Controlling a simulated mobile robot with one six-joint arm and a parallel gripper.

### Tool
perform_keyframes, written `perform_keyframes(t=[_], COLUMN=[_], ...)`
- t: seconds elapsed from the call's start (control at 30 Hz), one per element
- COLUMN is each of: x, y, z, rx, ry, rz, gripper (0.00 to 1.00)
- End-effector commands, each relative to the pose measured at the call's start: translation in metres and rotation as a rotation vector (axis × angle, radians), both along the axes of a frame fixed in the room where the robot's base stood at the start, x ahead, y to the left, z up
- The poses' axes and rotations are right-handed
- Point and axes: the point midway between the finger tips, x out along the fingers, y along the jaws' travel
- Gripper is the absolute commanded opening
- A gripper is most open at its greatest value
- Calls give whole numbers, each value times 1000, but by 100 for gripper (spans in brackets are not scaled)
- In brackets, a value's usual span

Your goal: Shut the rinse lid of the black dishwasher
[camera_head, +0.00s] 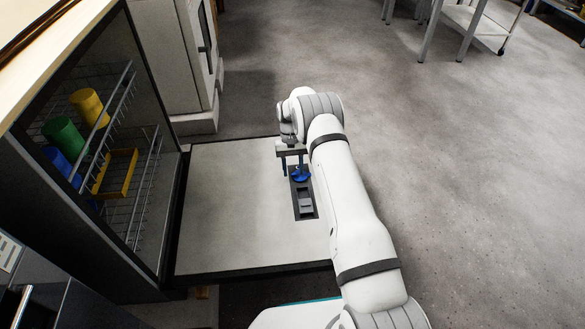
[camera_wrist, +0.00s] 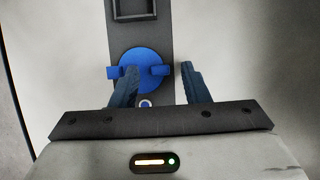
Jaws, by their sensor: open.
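The black dishwasher (camera_head: 55,195) stands at the left with its door (camera_head: 230,220) folded down flat. A dark dispenser strip (camera_head: 306,212) is set in the door's inner face. On it is the blue round rinse lid (camera_head: 301,175), with a tab on either side in the wrist view (camera_wrist: 140,62). My gripper (camera_head: 293,168) is over the strip, pointing down. In the wrist view its fingers (camera_wrist: 158,67) are apart, with nothing held. The left finger overlaps the blue disc; the right finger is just beyond the right tab. I cannot tell whether they touch, or how far the lid is turned.
A grey rectangular compartment (camera_head: 305,203) is nearer on the same strip. Inside the dishwasher are wire racks with a green cup (camera_head: 63,137), a yellow cup (camera_head: 89,107) and a yellow tray (camera_head: 117,173). A white cabinet (camera_head: 172,60) stands behind.

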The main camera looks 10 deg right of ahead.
Motion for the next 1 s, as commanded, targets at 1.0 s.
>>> perform_keyframes(t=[1.0], x=[31], y=[2], z=[71], rx=[0], ry=[0], rz=[0], gripper=[42])
